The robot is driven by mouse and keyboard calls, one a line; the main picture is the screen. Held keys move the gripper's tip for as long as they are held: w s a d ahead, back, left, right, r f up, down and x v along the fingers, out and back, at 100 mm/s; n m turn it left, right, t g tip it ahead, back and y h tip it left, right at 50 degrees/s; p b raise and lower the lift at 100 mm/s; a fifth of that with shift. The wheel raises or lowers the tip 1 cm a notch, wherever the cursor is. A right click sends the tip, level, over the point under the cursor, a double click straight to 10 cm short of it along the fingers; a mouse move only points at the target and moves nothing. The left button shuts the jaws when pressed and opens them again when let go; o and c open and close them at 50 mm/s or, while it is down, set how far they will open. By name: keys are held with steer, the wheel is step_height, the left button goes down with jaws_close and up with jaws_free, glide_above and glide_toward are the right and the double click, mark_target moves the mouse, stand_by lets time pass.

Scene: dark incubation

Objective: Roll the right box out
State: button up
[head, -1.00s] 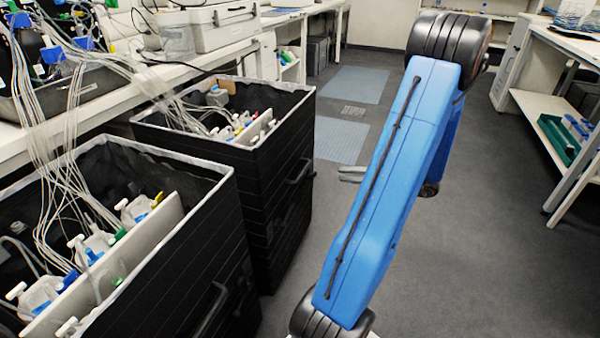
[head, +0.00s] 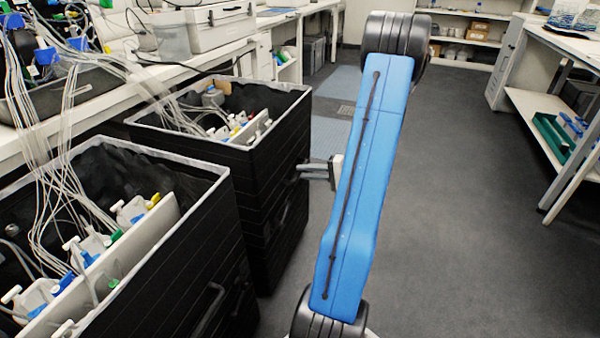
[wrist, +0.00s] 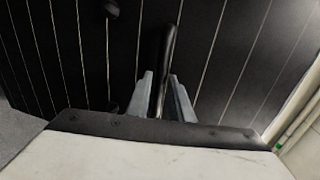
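The right box (head: 280,150) is the black, pinstriped, open-topped bin farther along the bench, with tubes and bottles inside. My gripper (head: 299,173) is at its aisle-side face, by its handle. In the wrist view the dark bar handle (wrist: 167,65) shows between the two grey fingertips of my gripper (wrist: 162,95). The fingers are apart, one on each side of the bar. I cannot tell whether they touch it. In the head view, my gripper and arm hide part of the handle.
A second black box (head: 195,270) with its own handle stands nearer, at the left. Tubes (head: 62,150) run from the bench into both boxes. The grey floor (head: 450,220) is clear in the aisle. A white shelf unit (head: 545,110) stands at the right.

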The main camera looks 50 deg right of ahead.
steer(key=shift+x, duration=1.2)
jaws_close()
steer(key=shift+s, duration=0.1)
